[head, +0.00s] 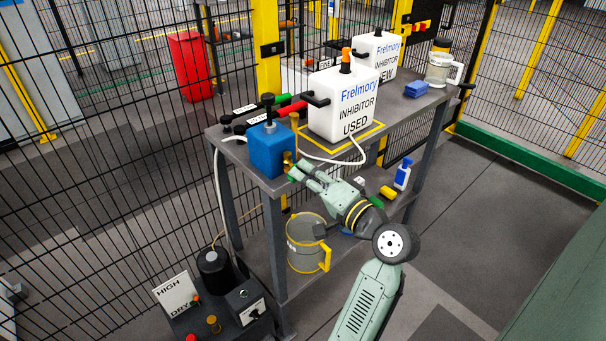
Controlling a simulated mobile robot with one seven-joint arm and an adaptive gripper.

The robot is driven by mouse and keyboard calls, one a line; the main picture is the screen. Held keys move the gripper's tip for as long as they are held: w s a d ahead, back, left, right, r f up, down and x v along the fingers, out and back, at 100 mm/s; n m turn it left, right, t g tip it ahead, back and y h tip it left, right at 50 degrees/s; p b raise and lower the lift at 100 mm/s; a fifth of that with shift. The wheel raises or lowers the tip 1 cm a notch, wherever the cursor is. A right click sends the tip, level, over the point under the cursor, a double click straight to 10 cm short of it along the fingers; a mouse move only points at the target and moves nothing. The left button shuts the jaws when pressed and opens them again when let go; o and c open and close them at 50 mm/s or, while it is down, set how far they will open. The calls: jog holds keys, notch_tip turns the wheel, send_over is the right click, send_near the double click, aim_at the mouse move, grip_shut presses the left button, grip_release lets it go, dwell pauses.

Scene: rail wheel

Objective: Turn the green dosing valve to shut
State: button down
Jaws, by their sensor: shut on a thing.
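The green dosing valve (292,178) shows only as a small patch of green at the front right of the blue pump box (270,148), beside its brass fittings (287,159). My gripper (297,172) reaches in from the lower right, with its fingertips at the valve, and is shut on it. The fingers hide most of the valve, so its handle angle cannot be read.
The blue box stands on the grey bench (228,147). A white USED jug (335,98), a NEW jug (371,58) and a clear pitcher (438,70) stand further back. A grey bucket (306,250) is below. Black mesh fencing is behind.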

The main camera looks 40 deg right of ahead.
dwell(0.3)
jog(key=m, duration=0.4)
jog(key=c, duration=1.5)
grip_release()
jog(key=shift+s+d, duration=0.15)
jog(key=shift+s, duration=1.6)
jog(key=shift+s+d, duration=0.15)
jog(key=shift+s, duration=1.6)
jog(key=shift+w+a, duration=0.1)
